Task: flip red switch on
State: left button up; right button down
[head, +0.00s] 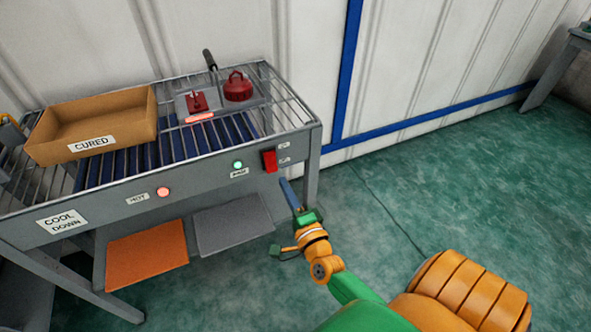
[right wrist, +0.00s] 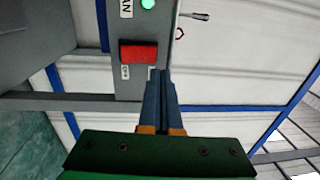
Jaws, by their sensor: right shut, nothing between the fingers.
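The red switch (head: 269,161) is on the front panel of the grey rack, near its right end. Two small labels sit beside it, too small to read. In the right wrist view the red switch (right wrist: 139,54) is left of my fingertips, and I cannot tell which way it is set. My right gripper (head: 284,181) is shut and empty, its blue fingers pointing up just below and right of the switch. In the right wrist view the gripper (right wrist: 158,72) has its fingers together, close to the switch's right edge; contact is not clear. My left gripper is not in view.
A green lamp (head: 238,165) glows left of the switch, and a red lamp (head: 163,192) farther left. On the rack are a CURED box (head: 97,116) and a small plate with red parts (head: 238,87). Green floor at right is clear.

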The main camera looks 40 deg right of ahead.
jog(key=v, duration=0.4)
jog(key=shift+s+a+r, duration=0.1)
jog(key=shift+s+r, duration=0.15)
jog(key=shift+s, duration=0.1)
jog(key=shift+w, duration=0.1)
jog(key=s+a+f+n+g+y+p, duration=0.1)
jog(key=s+a+f+n+g+y, duration=0.15)
jog(key=s+f+n, duration=0.4)
jog(key=s+a+f+n+g+y+p, duration=0.1)
jog(key=a+f+n+g, duration=0.2)
jog(key=f, duration=0.7)
jog(key=s+a+f+n+g+y+p, duration=0.1)
jog(key=s+a+f+n+g, duration=0.1)
jog(key=s+f+n+g, duration=0.65)
jog(key=s+f+n, duration=0.1)
jog(key=s, duration=0.5)
jog(key=s+f+n+g, duration=0.3)
jog(key=s+f, duration=0.3)
jog(key=s, duration=0.2)
jog(key=shift+s+d+n+g+p, duration=0.15)
jog(key=shift+d+n+g+p, duration=0.15)
jog(key=shift+d+n, duration=0.25)
